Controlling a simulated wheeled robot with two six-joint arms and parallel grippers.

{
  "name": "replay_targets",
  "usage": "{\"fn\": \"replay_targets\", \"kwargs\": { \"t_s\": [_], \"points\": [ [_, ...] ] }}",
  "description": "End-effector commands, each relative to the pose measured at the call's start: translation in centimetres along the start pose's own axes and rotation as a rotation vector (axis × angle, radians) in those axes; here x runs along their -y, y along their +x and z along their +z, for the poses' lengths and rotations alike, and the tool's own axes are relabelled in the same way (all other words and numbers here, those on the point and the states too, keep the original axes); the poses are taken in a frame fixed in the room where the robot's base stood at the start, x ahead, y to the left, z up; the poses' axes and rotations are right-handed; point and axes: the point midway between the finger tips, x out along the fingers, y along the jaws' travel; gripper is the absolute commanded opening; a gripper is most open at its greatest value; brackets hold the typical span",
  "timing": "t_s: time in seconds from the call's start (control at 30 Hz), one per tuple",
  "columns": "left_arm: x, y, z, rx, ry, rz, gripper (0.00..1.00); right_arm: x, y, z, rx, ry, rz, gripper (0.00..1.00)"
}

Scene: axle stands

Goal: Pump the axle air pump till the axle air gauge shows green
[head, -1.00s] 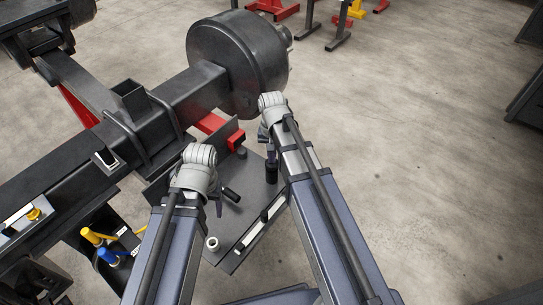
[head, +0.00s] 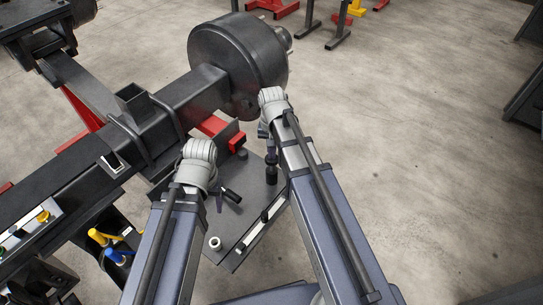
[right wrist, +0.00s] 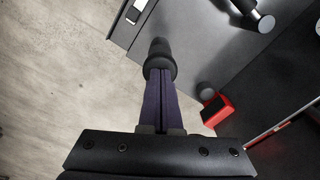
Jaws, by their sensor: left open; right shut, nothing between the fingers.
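A black upright knob (head: 271,174), seemingly the pump's handle, stands on the dark plate (head: 245,212) below the axle. My right gripper (head: 270,150) is just above it. In the right wrist view its purple fingers (right wrist: 161,78) are together, with the black knob (right wrist: 159,54) right at their tips; I cannot tell whether they touch. My left gripper (head: 218,202) is mostly hidden by its own wrist, beside a tilted black handle (head: 232,195). A small pale ring (head: 214,243) with a greenish middle lies at the plate's near edge; I cannot tell whether it is the gauge.
The dark axle (head: 150,125) with its large drum (head: 238,55) lies behind my arms. A red block (head: 225,131) sits near the plate. Yellow (head: 97,236) and blue (head: 115,256) fittings are at the left. The floor (head: 430,130) to the right is clear.

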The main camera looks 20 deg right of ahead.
Motion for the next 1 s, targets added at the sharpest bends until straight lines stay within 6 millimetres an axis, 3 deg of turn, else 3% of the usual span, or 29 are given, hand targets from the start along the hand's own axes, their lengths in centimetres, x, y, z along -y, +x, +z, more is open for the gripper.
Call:
{"fn": "replay_targets", "kwargs": {
  "t_s": [0.23,0.83,1.0],
  "points": [
    [0.1,-0.7,0.0,0.0,0.0,0.0,0.63,0.0,-0.7,0.0,0.0,0.0,0.0,0.0],
    [0.6,-6.4,0.4,0.0,-0.001,0.0,0.63,0.0,-6.4,0.0,0.0,0.0,0.0,0.0],
    [0.7,-7.2,0.4,0.0,-0.001,0.0,0.63,0.0,-7.2,0.0,0.0,0.0,0.0,0.0]
  ]
}}
